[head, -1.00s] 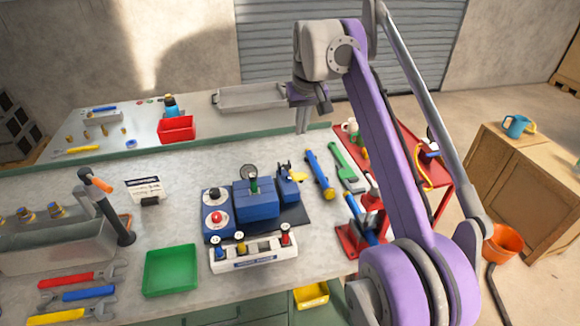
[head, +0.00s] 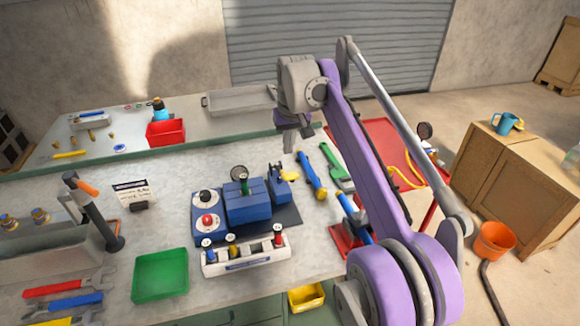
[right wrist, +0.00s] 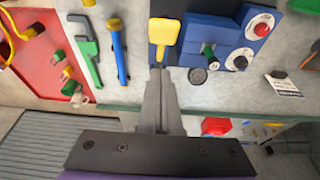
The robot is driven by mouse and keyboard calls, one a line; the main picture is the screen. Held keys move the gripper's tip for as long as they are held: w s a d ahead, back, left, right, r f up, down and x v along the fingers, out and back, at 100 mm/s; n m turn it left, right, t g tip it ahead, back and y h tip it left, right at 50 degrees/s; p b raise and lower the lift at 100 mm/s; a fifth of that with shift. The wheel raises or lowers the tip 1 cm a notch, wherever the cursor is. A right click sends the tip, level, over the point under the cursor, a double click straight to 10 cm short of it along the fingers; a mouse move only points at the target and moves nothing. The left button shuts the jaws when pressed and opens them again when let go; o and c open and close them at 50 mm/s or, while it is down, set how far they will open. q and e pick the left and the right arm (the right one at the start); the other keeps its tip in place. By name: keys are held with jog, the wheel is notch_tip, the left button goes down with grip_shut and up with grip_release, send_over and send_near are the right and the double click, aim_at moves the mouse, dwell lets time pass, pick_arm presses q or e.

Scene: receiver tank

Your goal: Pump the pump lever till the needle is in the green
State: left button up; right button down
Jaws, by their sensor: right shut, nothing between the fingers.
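The blue tank unit (head: 248,207) stands on a dark mat on the bench. Beside it on the right is a small blue block (head: 281,192) with a yellow-ended handle (head: 291,178), likely the pump lever. The yellow paddle also shows in the right wrist view (right wrist: 165,36). A small round disc (head: 239,173), perhaps the gauge, stands behind the tank and shows in the wrist view (right wrist: 197,75); no needle is readable. My right gripper (head: 288,146) is shut and empty, pointing down behind the handle. In the wrist view its tips (right wrist: 157,72) are close to the paddle. My left gripper is out of view.
A panel with a red button (head: 207,220) adjoins the tank. A white rack (head: 245,257) and green tray (head: 161,275) are in front. A blue tool (head: 311,173) and green wrench (head: 338,174) lie right of the handle. A red bin (head: 166,132) stands at the back left.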

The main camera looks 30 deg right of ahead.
aim_at(289, 173)
jog(key=f, duration=0.4)
jog(key=shift+s+a+b, duration=0.1)
jog(key=shift+s+b, duration=0.2)
jog(key=shift+s, duration=0.1)
jog(key=shift+s+a+f, duration=0.1)
jog(key=shift+s+f, duration=0.25)
jog(key=shift+f, duration=0.2)
